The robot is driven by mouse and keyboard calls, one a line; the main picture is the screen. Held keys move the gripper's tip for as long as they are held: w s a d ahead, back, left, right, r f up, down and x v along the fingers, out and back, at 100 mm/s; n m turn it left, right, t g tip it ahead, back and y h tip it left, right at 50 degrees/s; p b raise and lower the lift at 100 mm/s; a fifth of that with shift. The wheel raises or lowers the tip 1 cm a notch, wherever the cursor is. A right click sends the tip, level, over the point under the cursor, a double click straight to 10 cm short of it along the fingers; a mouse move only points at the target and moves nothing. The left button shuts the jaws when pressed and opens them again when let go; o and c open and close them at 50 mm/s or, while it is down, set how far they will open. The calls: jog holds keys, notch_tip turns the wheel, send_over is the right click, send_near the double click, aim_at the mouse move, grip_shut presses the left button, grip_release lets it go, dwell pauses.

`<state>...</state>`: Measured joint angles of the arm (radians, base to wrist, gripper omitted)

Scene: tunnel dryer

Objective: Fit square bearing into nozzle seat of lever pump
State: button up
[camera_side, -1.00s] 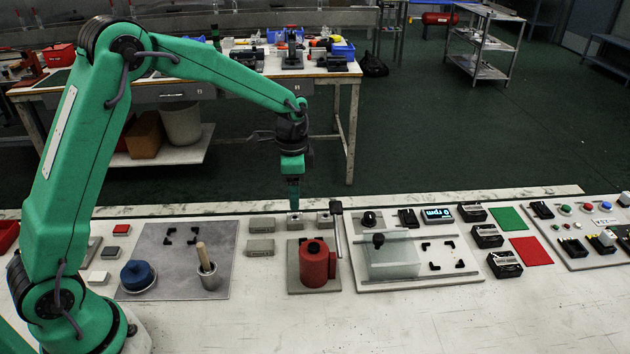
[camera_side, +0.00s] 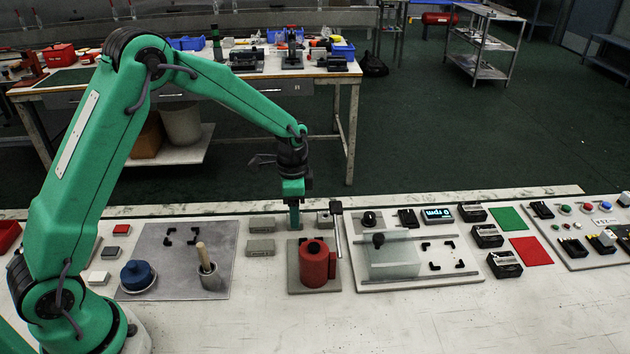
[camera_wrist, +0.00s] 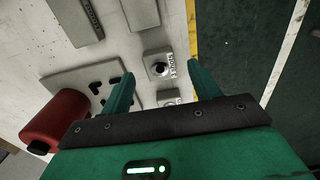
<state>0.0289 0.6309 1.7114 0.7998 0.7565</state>
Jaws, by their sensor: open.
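A small grey square block with a dark round hole and printed marks, likely the square bearing (camera_wrist: 150,58), lies on the bench in the wrist view. My gripper (camera_wrist: 161,75) is open, its two fingertips on either side of that block; I cannot tell whether they touch it. In the side view my gripper (camera_side: 294,222) hides most of this block. The lever pump (camera_side: 314,268) is a red cylinder on a grey plate, with an upright lever (camera_side: 338,230) at its right. Black corner pieces (camera_wrist: 112,82), perhaps the nozzle seat, mark the plate beside the cylinder.
A similar holed block (camera_side: 325,219) stands to the right of my gripper, and plain grey blocks (camera_side: 261,246) to the left. A clear-covered fixture (camera_side: 392,258) is right of the pump. The front of the bench (camera_side: 380,325) is clear.

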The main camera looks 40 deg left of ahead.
jog(key=shift+f, duration=1.05)
jog(key=shift+c, duration=0.2)
jog(key=c, duration=1.2)
jog(key=shift+r, duration=0.1)
jog(key=shift+r, duration=0.85)
notch_tip(320, 180, up, 2)
jog(key=shift+r, duration=0.2)
jog(key=s+d+r, duration=0.2)
jog(key=d, duration=0.1)
jog(key=s+d+r, duration=0.2)
jog(key=d, duration=0.1)
jog(key=s+d+r, duration=0.2)
jog(key=d, duration=0.2)
jog(key=shift+s+r, duration=0.15)
jog(key=shift+r, duration=0.25)
jog(key=shift+a, duration=0.1)
